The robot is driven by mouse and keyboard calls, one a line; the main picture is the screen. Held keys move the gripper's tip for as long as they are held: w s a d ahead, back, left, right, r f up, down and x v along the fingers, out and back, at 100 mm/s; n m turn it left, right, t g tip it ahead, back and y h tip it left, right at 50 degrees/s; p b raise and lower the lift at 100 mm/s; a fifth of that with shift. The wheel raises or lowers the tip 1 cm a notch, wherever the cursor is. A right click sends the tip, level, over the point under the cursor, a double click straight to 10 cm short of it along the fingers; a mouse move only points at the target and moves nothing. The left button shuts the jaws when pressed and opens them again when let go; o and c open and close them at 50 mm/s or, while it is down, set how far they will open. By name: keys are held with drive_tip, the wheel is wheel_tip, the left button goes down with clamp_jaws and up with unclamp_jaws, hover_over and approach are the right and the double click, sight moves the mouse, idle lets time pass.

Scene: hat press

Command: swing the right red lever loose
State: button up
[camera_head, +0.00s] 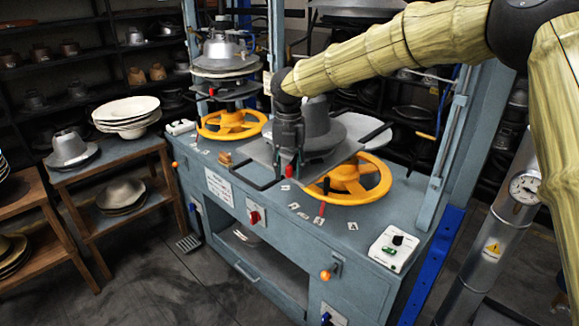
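A small red lever tip (289,171) shows at the front of the right press, just below my gripper (288,155). A second short red lever (322,209) stands upright on the bench top in front of the right yellow handwheel (348,179). The pictures do not make clear which of these is the right red lever. My gripper points down in front of the grey hat mould (320,130). Its fingertips overlap the first red tip in the view; whether they touch it or are shut on it, I cannot tell.
The blue-grey press bench (270,215) carries a left yellow handwheel (231,124), a red switch (254,217) and a white control box (393,248). A black bar handle (268,185) juts out left of my gripper. A blue upright stands at the right.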

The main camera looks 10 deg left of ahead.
drive_tip(key=shift+s+r, duration=0.3)
drive_tip(key=shift+s, duration=0.15)
drive_tip(key=shift+c, duration=0.9)
drive_tip(key=shift+s+r, duration=0.1)
drive_tip(key=shift+s, duration=0.05)
drive_tip(key=c, duration=0.3)
drive_tip(key=shift+w+d+f, duration=0.1)
drive_tip(key=shift+w+f, duration=0.2)
drive_tip(key=shift+w, duration=0.1)
drive_tip(key=c, duration=0.4)
drive_tip(key=shift+w+d+f, duration=0.1)
drive_tip(key=shift+w+f, duration=0.15)
drive_tip(key=shift+w, duration=0.05)
clamp_jaws()
drive_tip(key=shift+s+a+r, duration=0.1)
drive_tip(key=shift+s+a, duration=0.1)
drive_tip(key=shift+s, duration=0.05)
drive_tip(key=shift+w+d, duration=0.1)
